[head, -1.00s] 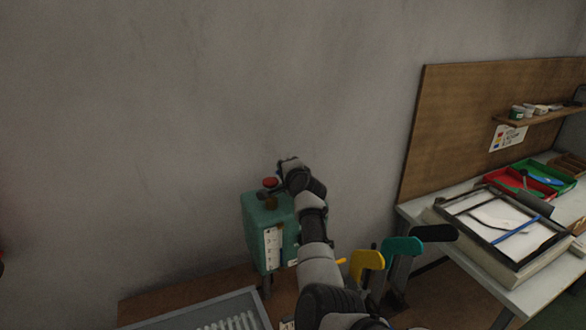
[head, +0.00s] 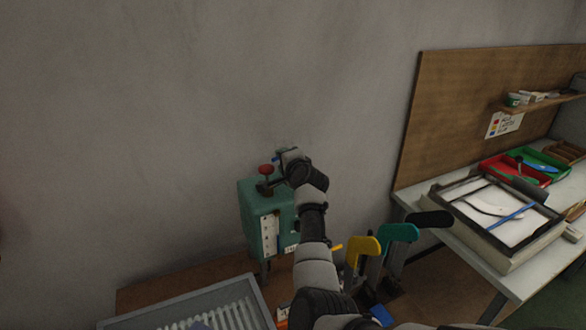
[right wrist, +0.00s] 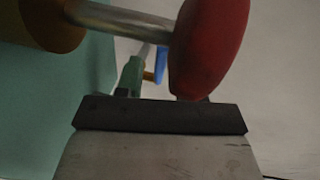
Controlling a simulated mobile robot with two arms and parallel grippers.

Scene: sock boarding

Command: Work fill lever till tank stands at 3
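The teal tank (head: 250,215) stands against the wall in the head view. A white marked strip (head: 269,237) is on its front; its level is too small to read. The lever's red knob (head: 266,169) sits above the tank top. In the right wrist view the red knob (right wrist: 208,45) is large and close, on a metal rod (right wrist: 125,18) from a brass-coloured fitting (right wrist: 40,22). My right gripper (right wrist: 160,115) is just below the knob; contact is unclear. In the head view my right gripper (head: 282,154) is beside the knob, its fingers hardly visible. My left gripper is out of view.
Yellow (head: 362,246), teal (head: 399,232) and black (head: 430,218) boards stand right of my arm. A grey ribbed tray (head: 185,306) lies at the front left. A white table (head: 520,282) with a framed screen (head: 490,250) and bins stands at right.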

